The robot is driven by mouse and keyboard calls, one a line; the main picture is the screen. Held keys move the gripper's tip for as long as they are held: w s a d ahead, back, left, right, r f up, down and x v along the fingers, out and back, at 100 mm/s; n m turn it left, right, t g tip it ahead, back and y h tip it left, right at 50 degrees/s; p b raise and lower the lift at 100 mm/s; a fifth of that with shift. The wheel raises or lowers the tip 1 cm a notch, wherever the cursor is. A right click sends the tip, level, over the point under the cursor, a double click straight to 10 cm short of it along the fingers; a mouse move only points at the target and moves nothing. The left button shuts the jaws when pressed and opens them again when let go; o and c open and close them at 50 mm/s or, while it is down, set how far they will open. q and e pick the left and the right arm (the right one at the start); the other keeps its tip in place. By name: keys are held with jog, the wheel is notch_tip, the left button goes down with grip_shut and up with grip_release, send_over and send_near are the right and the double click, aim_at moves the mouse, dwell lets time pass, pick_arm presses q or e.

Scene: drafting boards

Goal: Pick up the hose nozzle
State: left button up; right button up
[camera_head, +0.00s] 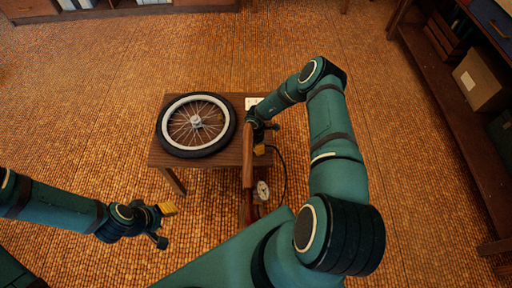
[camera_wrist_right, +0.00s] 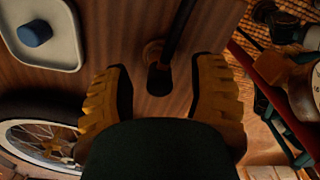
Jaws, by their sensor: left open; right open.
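The hose nozzle (camera_wrist_right: 158,78) is a small dark piece at the end of a black hose, over the wooden table top (camera_wrist_right: 100,20) in the right wrist view. A brownish round part lies beside it. My right gripper (camera_wrist_right: 164,88) is open, with one ribbed yellow finger on each side of the nozzle and gaps between. I cannot tell its height above the nozzle. In the head view my right gripper (camera_head: 262,142) is at the table's right edge and the nozzle is hidden there. My left gripper (camera_head: 164,225) is open and empty, below the table in the picture.
A bicycle wheel (camera_head: 174,147) lies on the table. A white tray (camera_wrist_right: 45,62) holds a small blue piece (camera_wrist_right: 34,33). A pump with a round gauge (camera_head: 262,190) stands beside the table, its black hose (camera_head: 286,180) curving up. Shelves (camera_head: 470,150) line the right.

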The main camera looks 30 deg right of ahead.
jog(key=shift+f, duration=0.85)
jog(key=shift+r, duration=0.1)
grip_shut()
jog(key=shift+r, duration=0.15)
notch_tip(320, 180, up, 18)
jog(key=p, duration=0.4)
jog(key=shift+p, duration=0.3)
